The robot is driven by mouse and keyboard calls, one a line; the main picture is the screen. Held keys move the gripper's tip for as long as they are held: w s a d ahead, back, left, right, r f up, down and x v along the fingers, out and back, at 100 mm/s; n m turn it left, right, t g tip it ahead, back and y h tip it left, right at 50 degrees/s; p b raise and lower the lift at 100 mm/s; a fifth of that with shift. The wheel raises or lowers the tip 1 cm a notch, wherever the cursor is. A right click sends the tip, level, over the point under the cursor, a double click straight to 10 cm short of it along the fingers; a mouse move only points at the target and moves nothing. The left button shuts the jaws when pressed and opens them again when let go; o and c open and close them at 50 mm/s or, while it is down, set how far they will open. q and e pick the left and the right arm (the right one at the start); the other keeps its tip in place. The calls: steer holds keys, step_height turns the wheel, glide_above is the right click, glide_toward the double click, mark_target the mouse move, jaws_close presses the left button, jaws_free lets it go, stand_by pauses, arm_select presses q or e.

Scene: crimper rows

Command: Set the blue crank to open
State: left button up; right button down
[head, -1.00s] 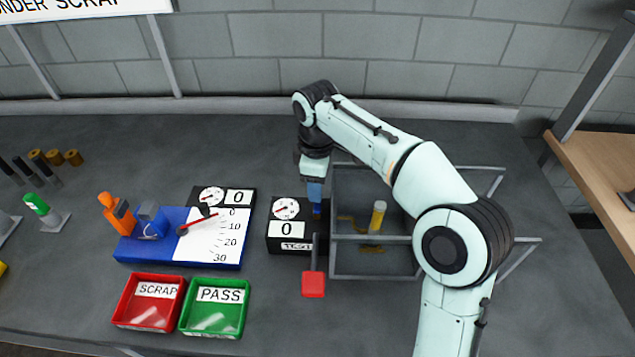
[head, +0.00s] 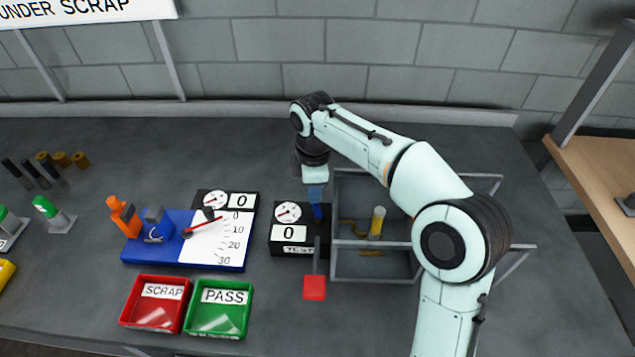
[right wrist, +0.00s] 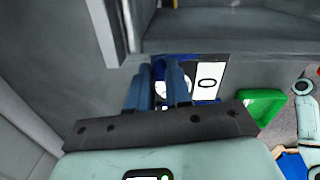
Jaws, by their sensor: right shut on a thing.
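The black test box (head: 290,247) stands on the bench with a dial and a display reading 0. The blue crank (head: 318,212) is at the box's right top side, mostly hidden by my right gripper. A bit of bright blue also shows at the fingertips in the right wrist view (right wrist: 182,57). My right gripper (head: 317,203) points down with its blue fingers shut on the crank. Both fingers (right wrist: 158,72) show close together in the right wrist view. A lever with a red block end (head: 314,287) sticks out at the box's front right. My left gripper is out of view.
A grey frame cage (head: 375,279) with a yellow cylinder (head: 378,221) stands right of the box. A blue gauge board (head: 185,260) with a red pointer is to the left. A red SCRAP tray (head: 155,318) and a green PASS tray (head: 218,323) sit in front.

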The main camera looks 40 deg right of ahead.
steer(key=n, duration=0.1)
steer(key=a+n+p, duration=0.1)
steer(key=n, duration=0.1)
steer(key=n+p, duration=0.1)
steer(key=shift+w+a+r+n, duration=0.1)
steer(key=shift+w+a+n, duration=0.05)
steer(key=shift+a+n, duration=0.15)
steer(key=n, duration=0.1)
steer(key=a+n+p, duration=0.1)
steer(key=shift+n, duration=0.3)
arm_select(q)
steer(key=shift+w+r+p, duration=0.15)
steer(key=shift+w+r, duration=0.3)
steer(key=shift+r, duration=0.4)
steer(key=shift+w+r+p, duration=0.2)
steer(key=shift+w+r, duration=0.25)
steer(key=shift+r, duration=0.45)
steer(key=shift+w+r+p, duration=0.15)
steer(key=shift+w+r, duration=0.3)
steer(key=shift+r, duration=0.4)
arm_select(e)
steer(key=shift+s+a+n+y, duration=0.15)
steer(key=shift+a+n, duration=0.05)
steer(key=shift+n, duration=0.55)
steer(key=shift+s+a+n+y, duration=0.1)
steer(key=shift+a+n+y, duration=0.1)
steer(key=shift+n, duration=0.55)
steer(key=c, duration=1.1)
jaws_free()
steer(key=shift+o, duration=0.2)
